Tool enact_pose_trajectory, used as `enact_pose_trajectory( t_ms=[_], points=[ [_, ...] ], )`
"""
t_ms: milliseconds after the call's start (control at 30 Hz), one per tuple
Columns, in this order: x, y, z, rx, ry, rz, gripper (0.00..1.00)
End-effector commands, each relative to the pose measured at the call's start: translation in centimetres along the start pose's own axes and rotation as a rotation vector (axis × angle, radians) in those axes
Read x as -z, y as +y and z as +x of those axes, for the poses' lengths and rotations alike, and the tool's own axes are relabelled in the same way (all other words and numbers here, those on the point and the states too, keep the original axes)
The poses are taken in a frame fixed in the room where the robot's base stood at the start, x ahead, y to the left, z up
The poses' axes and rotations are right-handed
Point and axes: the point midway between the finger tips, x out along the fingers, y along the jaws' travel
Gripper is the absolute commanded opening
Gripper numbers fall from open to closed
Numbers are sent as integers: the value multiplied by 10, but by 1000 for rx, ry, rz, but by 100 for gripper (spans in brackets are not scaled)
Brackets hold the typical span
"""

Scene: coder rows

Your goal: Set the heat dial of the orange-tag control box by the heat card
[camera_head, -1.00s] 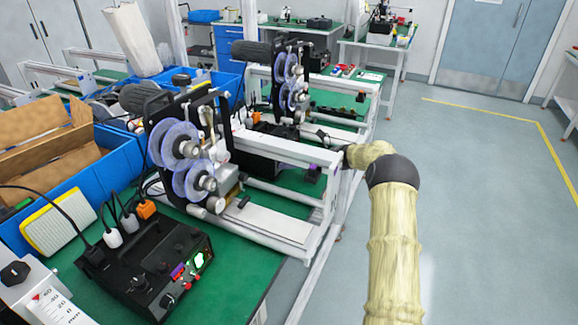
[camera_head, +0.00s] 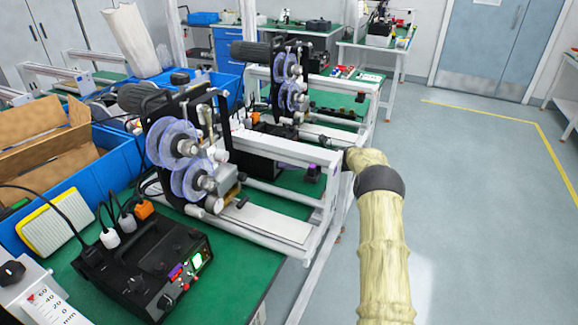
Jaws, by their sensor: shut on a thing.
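A black control box (camera_head: 150,262) sits on the green bench at the lower left. It has a lit green display (camera_head: 197,260), a small purple patch (camera_head: 175,271), red buttons and a dark knob (camera_head: 165,301) on its front. An orange plug (camera_head: 146,209) and white plugs connect behind it. I cannot tell whether it bears an orange tag. No heat card can be made out.
A reel machine (camera_head: 180,160) with clear purple discs stands behind the box, and a similar one (camera_head: 290,80) farther back. Blue bins line the left. A grey unit with a black knob and mm scale (camera_head: 50,300) is at bottom left. The floor at right is clear.

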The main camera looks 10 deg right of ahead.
Motion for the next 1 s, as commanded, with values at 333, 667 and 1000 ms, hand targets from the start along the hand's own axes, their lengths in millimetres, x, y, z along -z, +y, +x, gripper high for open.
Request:
enact_pose_trajectory(
  t_ms=[333,667,1000],
  points=[
    [-1,0,0,0,-2,-2,35],
    [-1,0,-23,3,-3,-3,35],
    [0,-1,-90,3,-3,-3,35]
  ],
)
